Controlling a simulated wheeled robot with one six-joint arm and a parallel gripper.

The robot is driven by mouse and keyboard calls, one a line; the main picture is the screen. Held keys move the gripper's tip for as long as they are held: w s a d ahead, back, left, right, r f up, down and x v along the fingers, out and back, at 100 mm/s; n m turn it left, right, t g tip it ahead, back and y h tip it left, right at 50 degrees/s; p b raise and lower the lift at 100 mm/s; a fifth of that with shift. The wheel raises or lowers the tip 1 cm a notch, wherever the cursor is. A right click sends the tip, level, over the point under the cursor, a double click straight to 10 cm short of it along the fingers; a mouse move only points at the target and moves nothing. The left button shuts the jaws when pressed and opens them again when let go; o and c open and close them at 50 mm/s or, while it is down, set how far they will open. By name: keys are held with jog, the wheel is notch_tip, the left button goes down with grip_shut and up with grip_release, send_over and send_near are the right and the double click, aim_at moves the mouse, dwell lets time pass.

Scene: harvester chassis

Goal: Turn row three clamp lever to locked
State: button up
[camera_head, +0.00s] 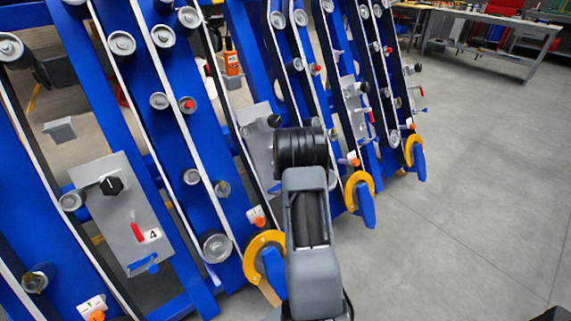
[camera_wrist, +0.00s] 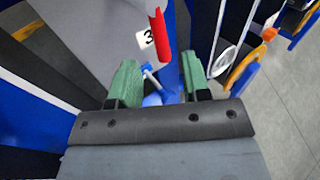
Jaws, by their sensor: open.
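In the wrist view, my gripper (camera_wrist: 160,82) is open, with its two green-tipped fingers spread apart. A blue lever-like part (camera_wrist: 156,92) with a pale stem shows low between the fingers; I cannot tell whether either finger touches it. A red handle (camera_wrist: 158,38) hangs just above and beyond the fingers, beside a white label marked 3 (camera_wrist: 145,39) on a grey panel (camera_wrist: 95,40). In the head view, my arm covers most of the row three panel (camera_head: 257,140), its lower levers and my gripper. Which part is the clamp lever is not marked.
The row four panel (camera_head: 125,210) stands at left with a black knob, red handle and blue part. Blue frames with rollers (camera_head: 215,245) flank the panels. A yellow hooked part (camera_head: 262,255) sits beside my arm. Open grey floor (camera_head: 470,200) lies to the right; a workbench (camera_head: 490,35) stands far back.

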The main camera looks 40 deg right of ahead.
jog(key=v, duration=0.7)
jog(key=shift+p, duration=0.35)
